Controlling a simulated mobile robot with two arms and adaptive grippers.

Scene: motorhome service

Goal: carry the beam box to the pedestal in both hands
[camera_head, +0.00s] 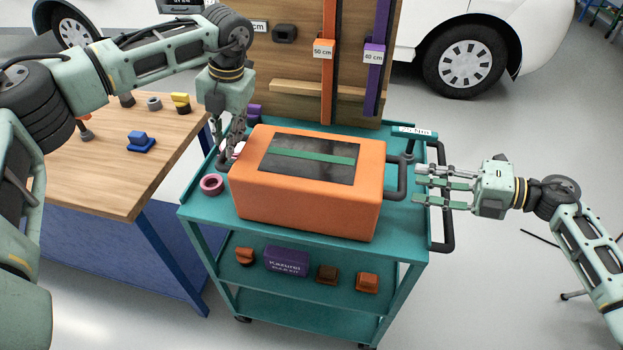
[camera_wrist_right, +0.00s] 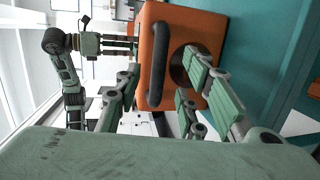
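The beam box (camera_head: 307,205) is a large orange box with a dark window and a green strip on top. It sits on the top shelf of a teal cart (camera_head: 408,222). A dark handle (camera_head: 395,178) sticks out from its right side. My left gripper (camera_head: 236,150) points down at the box's left end; its fingertips are partly hidden there. My right gripper (camera_head: 418,186) is open to the right of the handle, with its fingers toward it. In the right wrist view the dark handle (camera_wrist_right: 159,62) stands ahead between the open fingers, not gripped. I cannot make out a pedestal.
A pink ring (camera_head: 211,184) lies on the cart left of the box. Several small items, including a purple box (camera_head: 287,261), lie on the lower shelf. A wooden workbench (camera_head: 100,180) stands at left. A board (camera_head: 300,60) with coloured bars rises behind. Floor at right is mostly clear.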

